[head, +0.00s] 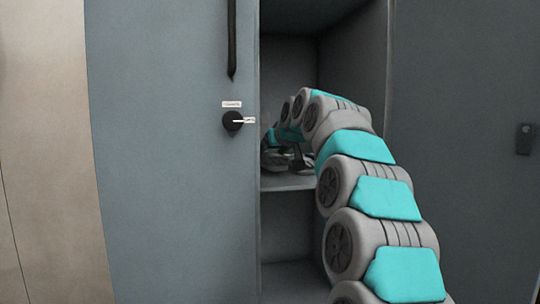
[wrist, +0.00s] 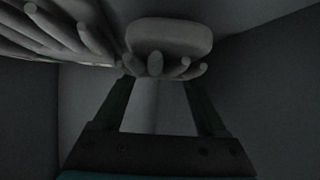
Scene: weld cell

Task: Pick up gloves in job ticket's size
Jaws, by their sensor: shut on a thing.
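My gripper (wrist: 160,79) is inside the open cabinet, its two fingers closed on a grey glove (wrist: 170,38). The glove's rounded body lies beyond the fingertips, and its short stubby fingers show between and beside them. A second grey glove (wrist: 50,32) is at the upper left of the wrist view, close beside the held one. In the head view my arm reaches into the cabinet and hides most of the gripper; dark glove-like shapes (head: 275,160) show on the shelf. No size marking is readable on the gloves, and no job ticket is in view.
The cabinet shelf (head: 285,182) has a lower compartment (head: 285,228) under it that looks empty. The grey door or panel (head: 170,150) on the left carries a black knob (head: 233,121) and a small unreadable label (head: 232,104). Another grey panel (head: 465,130) bounds the opening on the right.

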